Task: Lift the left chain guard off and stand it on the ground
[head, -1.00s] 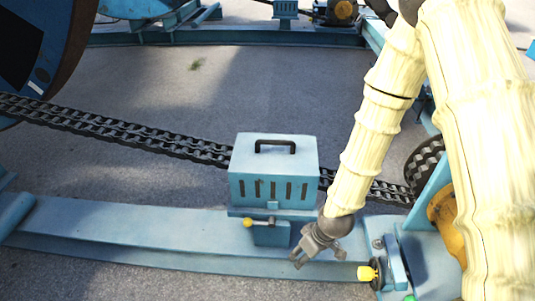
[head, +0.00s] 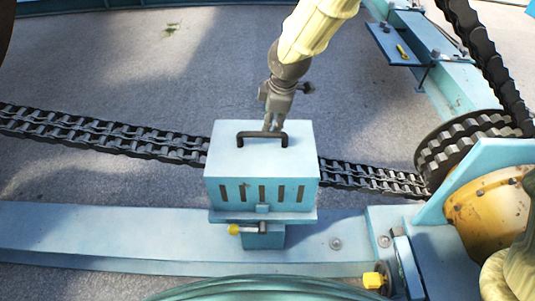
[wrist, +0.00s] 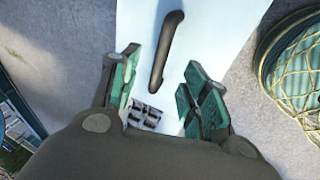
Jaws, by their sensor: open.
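The left chain guard (head: 262,165) is a light blue box with slots in its front and a black handle (head: 262,134) on top. It sits over the chain on the blue beam. My gripper (head: 272,128) is at the far edge of the guard's top, right by the handle. In the wrist view my gripper (wrist: 158,95) is open, its two green-padded fingers apart, with the black handle (wrist: 167,48) ahead between them and not clasped. The guard's pale top (wrist: 200,25) fills the middle of that view. A yellow-knobbed latch (head: 235,229) is below the guard's front.
The chain (head: 110,136) runs left and right of the guard to a sprocket (head: 465,145) at the right. The blue beam (head: 110,225) lies along the front. Grey ground (head: 130,70) behind the chain is clear. A small blue shelf (head: 395,48) holds a yellow tool.

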